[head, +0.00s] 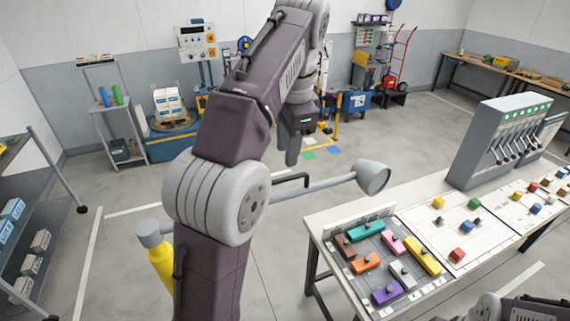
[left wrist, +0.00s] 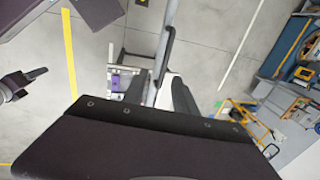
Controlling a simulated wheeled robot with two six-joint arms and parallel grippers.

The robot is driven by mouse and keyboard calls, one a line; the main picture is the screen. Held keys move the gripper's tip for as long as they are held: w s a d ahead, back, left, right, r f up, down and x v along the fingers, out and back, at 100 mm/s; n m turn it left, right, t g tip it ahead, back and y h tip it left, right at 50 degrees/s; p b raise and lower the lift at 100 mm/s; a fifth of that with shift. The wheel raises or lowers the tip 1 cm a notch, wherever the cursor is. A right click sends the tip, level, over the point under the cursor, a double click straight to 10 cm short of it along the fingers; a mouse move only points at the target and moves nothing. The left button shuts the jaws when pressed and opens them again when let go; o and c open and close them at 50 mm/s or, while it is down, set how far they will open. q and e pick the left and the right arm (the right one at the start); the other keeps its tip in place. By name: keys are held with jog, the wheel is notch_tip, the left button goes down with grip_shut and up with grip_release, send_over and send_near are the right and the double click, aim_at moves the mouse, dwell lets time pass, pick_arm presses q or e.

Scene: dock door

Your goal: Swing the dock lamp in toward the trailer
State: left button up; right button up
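The dock lamp has a grey arm (head: 325,183) and a round grey head (head: 373,177) at its right end. Its left end joins a yellow post (head: 160,262) with a grey cap. A dark bent handle (head: 293,178) stands out from the lamp arm. My left gripper (head: 292,160) points down just above and behind this handle in the head view. In the left wrist view its two dark fingers (left wrist: 159,97) are apart, with the lamp's bar (left wrist: 163,55) running between them. Contact is not visible. My right gripper does not show clearly.
A table with coloured blocks in a tray (head: 385,265) and a lever panel (head: 500,140) stands at the right, near the lamp head. A shelf (head: 45,185) stands at the left. Grey floor (head: 120,235) lies open around the post.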

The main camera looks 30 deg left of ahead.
pick_arm(q)
jog(key=b, duration=0.2)
send_over(283, 180)
jog(key=x, duration=0.3)
jog(key=d+x, duration=0.1)
jog(key=x, duration=0.1)
jog(key=shift+s+f, duration=0.35)
jog(key=shift+s, duration=0.05)
jog(key=x, duration=0.2)
jog(key=shift+f, duration=0.35)
jog(key=shift+s+d+f, duration=0.2)
jog(key=shift+s+f, duration=0.15)
jog(key=shift+f, duration=0.2)
jog(key=shift+w+a+f, duration=0.1)
jog(key=shift+w+a, duration=0.1)
jog(key=shift+w, duration=0.15)
jog(key=c, duration=0.5)
grip_shut()
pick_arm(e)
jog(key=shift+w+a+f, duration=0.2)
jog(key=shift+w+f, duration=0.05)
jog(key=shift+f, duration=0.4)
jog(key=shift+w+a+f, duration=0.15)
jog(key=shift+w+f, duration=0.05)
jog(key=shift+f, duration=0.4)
